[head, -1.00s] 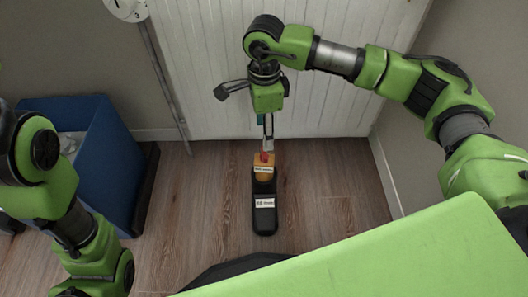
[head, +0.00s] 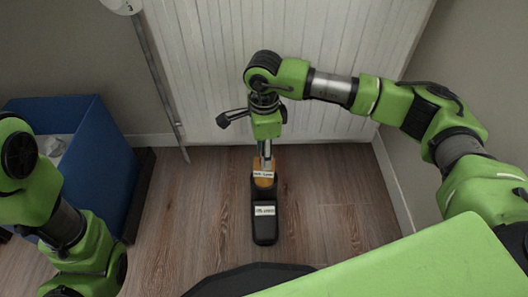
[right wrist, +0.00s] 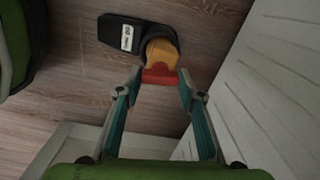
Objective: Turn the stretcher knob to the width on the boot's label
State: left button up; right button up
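The black boot (head: 265,230) stands on the wood floor, with a white label (head: 265,210) whose print is too small to read. An orange stretcher part (head: 263,181) fills its far end and bears another small label (head: 263,174). In the right wrist view the boot (right wrist: 112,32) is at the top, with the orange part (right wrist: 160,52) and the red knob (right wrist: 160,76). My right gripper (right wrist: 161,82) is open, a fingertip on either side of the red knob; I cannot tell whether they touch it. My left gripper is out of view; only its arm shows.
A white panelled surface (head: 300,60) rises just behind the boot. A blue bin (head: 90,165) stands at the left, and a grey pole (head: 158,85) leans near it. The floor on both sides of the boot is clear.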

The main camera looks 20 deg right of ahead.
jog(key=c, duration=0.3)
jog(key=shift+r+m+p, duration=0.25)
jog(key=shift+m+p, duration=0.55)
jog(key=shift+p, duration=0.3)
jog(key=shift+c, duration=0.2)
jog(key=shift+f+m+p, duration=0.2)
jog(key=shift+m+p, duration=0.3)
jog(key=shift+m, duration=0.2)
jog(key=o, duration=1.1)
